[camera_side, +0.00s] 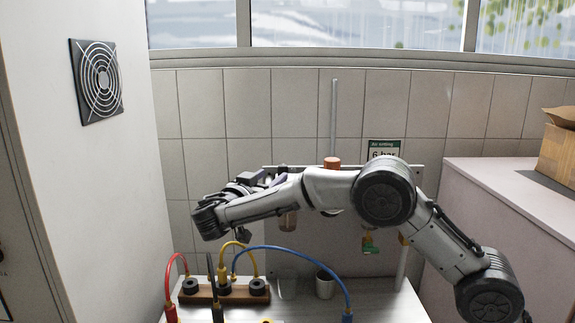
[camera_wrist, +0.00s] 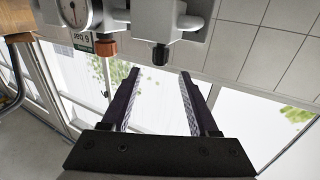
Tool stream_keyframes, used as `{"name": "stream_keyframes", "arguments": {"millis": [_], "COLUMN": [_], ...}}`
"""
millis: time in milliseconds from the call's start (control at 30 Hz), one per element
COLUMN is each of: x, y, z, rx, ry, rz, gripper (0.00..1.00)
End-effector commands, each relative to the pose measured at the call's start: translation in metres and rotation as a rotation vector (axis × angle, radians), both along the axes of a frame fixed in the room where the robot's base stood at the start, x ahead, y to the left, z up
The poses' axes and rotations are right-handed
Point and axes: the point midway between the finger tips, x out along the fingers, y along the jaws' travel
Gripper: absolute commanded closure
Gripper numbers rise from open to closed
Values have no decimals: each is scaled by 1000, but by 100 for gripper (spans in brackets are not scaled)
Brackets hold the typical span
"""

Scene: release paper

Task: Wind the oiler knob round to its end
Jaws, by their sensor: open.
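A small black knob (camera_wrist: 160,54) sits on a grey air unit body (camera_wrist: 150,18) in the wrist view; I take it for the oiler knob. A dark cap (camera_side: 283,169) in the side view seems to be the same knob, partly behind my arm. My gripper (camera_wrist: 160,76) is open, its two dark purple fingers apart and empty. In the wrist view the knob lies just beyond the fingertips, roughly between their lines, and no contact shows. In the side view my gripper (camera_side: 268,179) is near the cap; the arm hides much of the unit.
An orange-brown knob (camera_wrist: 106,47) and a round gauge (camera_wrist: 78,12) are beside the black knob. A clear bowl (camera_side: 289,220) hangs below the unit.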

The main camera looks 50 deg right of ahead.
Motion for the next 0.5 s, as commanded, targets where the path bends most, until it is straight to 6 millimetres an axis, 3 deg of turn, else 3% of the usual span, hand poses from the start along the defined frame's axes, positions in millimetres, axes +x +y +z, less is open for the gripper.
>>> {"name": "stream_keyframes", "arguments": {"millis": [200, 500], "x": [15, 33], "y": [-43, -88], "z": [0, 0], "rx": [-1, -2], "ry": [-1, -2], "rz": [-5, -2], "gripper": [39, 39]}}
